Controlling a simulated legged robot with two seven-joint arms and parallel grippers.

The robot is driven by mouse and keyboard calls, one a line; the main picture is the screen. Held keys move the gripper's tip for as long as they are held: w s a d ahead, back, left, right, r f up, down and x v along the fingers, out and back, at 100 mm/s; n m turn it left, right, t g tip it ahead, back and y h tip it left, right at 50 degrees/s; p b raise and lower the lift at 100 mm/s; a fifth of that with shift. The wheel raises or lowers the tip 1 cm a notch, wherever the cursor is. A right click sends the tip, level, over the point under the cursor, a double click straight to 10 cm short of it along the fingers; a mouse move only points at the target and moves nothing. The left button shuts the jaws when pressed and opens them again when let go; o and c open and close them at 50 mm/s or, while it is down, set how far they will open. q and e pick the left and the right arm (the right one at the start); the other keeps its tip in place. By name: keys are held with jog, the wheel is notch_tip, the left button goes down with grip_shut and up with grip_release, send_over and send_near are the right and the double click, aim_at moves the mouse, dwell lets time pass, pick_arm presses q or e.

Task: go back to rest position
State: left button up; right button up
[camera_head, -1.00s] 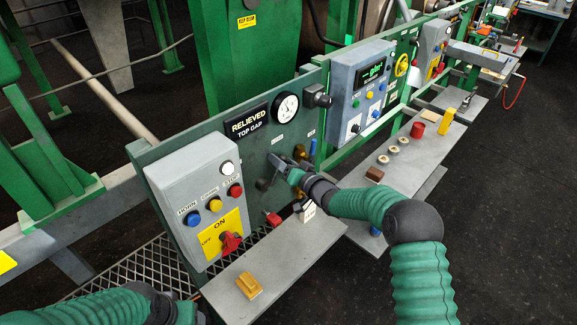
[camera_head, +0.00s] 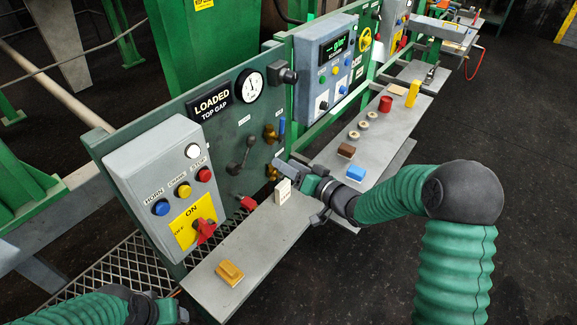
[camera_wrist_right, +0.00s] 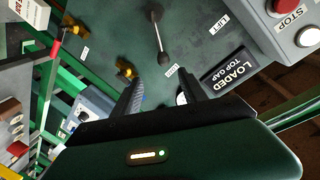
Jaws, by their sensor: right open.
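My right gripper (camera_head: 299,190) is open and empty in the head view, in front of the green panel (camera_head: 226,132) and over the shelf. It also shows in the right wrist view (camera_wrist_right: 160,84), its two dark fingers apart with nothing between them. A dark lever (camera_head: 238,160) is on the panel, apart from the gripper; it also shows in the right wrist view (camera_wrist_right: 158,38). The sign (camera_head: 211,103) reads LOADED TOP GAP. My left gripper (camera_head: 168,312) is partly in view at the bottom left; its jaws are not clear.
A grey control box (camera_head: 160,190) has several buttons and a red switch. A white block (camera_head: 283,191) stands close beside the right gripper. A yellow block (camera_head: 229,272) lies on the near shelf (camera_head: 258,240). Brown (camera_head: 347,150) and blue (camera_head: 355,173) blocks lie beyond. Dark floor at right is open.

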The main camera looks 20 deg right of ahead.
jog(key=s+d+f+g+h, duration=0.2)
jog(key=s+f+g+h, duration=0.15)
jog(key=s, duration=0.35)
jog(key=s+d+f+g+h, duration=0.3)
jog(key=s+f+h, duration=0.1)
jog(key=s, duration=0.2)
jog(key=s+f+g, duration=0.1)
jog(key=s+g, duration=0.1)
jog(key=s, duration=0.6)
jog(key=s+a+f+n+g, duration=0.1)
jog(key=s+g, duration=0.2)
jog(key=s, duration=0.5)
jog(key=shift+s+f, duration=0.3)
jog(key=shift+a+g+h, duration=0.25)
